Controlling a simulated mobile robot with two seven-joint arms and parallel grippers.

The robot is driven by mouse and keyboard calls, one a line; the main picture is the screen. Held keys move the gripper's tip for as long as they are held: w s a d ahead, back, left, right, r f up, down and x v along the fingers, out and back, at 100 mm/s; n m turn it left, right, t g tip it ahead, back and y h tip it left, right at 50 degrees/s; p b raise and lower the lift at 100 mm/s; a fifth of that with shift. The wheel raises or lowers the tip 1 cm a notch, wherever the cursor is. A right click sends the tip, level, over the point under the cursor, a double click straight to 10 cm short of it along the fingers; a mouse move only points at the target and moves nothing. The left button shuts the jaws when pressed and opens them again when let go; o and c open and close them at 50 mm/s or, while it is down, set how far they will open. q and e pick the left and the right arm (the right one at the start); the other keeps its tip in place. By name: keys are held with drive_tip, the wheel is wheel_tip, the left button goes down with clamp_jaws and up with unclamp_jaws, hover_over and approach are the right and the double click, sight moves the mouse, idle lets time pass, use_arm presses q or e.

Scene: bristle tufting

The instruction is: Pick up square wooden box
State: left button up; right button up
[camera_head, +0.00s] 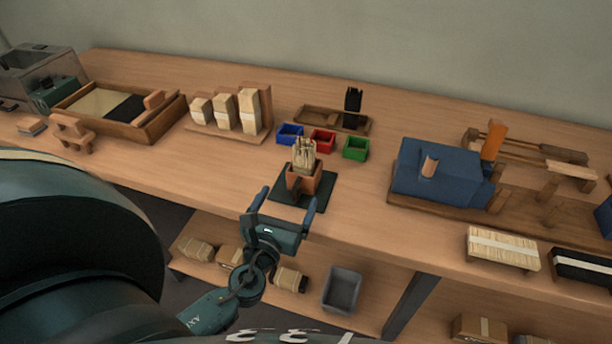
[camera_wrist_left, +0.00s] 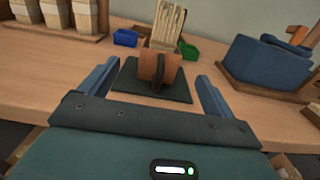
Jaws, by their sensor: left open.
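The square wooden box (camera_head: 304,180) is a reddish-brown holder with a bundle of pale bristles (camera_head: 304,154) standing in it. It sits on a dark green mat (camera_head: 318,196) near the table's front edge. My left gripper (camera_head: 286,202) is open and empty, just in front of the box at the table edge. In the left wrist view its two blue fingers (camera_wrist_left: 153,90) point toward the box on either side, apart from it. My right gripper is not in view.
Blue (camera_head: 289,134), red (camera_head: 322,141) and green (camera_head: 355,148) bins stand behind the box. A blue machine (camera_head: 435,172) on a wooden base is to the right. Bristle bundles on a wooden rack (camera_head: 228,128) are to the left. A lower shelf (camera_head: 312,287) holds wrapped bundles and a grey bin (camera_head: 342,289).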

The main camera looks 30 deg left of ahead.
sight(300, 177)
use_arm(q)
drive_tip(key=p+x, duration=0.1)
drive_tip(key=x, duration=0.7)
drive_tip(key=shift+w+d+f, duration=0.1)
drive_tip(key=shift+w+d, duration=0.05)
drive_tip(key=shift+w, duration=0.05)
drive_tip(key=shift+c, duration=0.6)
drive_tip(key=c, duration=1)
